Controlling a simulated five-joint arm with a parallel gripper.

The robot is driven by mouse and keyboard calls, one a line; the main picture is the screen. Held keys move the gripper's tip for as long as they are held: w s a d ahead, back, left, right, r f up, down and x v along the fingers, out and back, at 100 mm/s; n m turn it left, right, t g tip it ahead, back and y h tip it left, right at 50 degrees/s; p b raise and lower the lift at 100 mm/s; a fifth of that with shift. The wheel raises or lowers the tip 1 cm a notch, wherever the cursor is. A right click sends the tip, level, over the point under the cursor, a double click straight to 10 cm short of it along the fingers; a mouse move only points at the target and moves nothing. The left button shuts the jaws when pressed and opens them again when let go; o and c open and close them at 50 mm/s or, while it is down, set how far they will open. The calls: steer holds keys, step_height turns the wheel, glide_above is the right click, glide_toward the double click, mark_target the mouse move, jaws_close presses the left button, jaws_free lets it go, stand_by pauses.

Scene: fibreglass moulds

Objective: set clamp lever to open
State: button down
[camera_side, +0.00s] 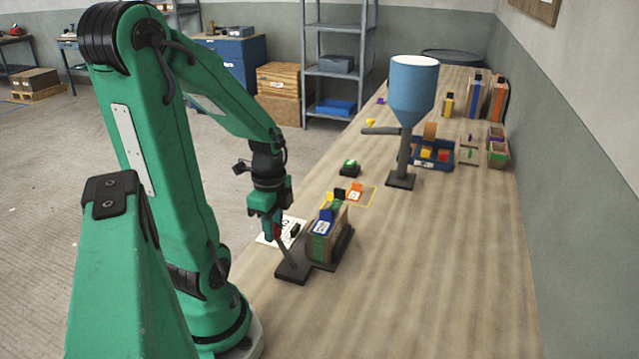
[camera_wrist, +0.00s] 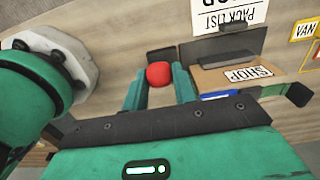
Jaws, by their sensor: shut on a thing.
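The clamp lever (camera_side: 287,256) is a thin dark rod rising at a tilt from a dark base plate (camera_side: 292,274) on the bench. Its red knob (camera_wrist: 158,74) shows in the wrist view between my two green fingers. My gripper (camera_side: 274,231) points down over the base and is shut on the knob; it also shows in the wrist view (camera_wrist: 159,86). Part of the dark base (camera_wrist: 162,54) shows beyond the knob. The fingers hide most of the knob in the side view.
A blue hopper (camera_side: 413,88) on a stand is farther back. The bench's front right is clear.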

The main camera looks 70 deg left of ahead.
steer(key=shift+w+d+r, duration=0.4)
steer(key=shift+w+d, duration=0.4)
steer(key=shift+d, duration=0.05)
steer(key=w+d+f, duration=0.1)
steer(key=w+d, duration=0.5)
steer(key=shift+w+d+f, duration=0.2)
steer(key=shift+f, duration=0.2)
steer(key=c, duration=1.1)
jaws_free()
steer(key=shift+r, duration=3.9)
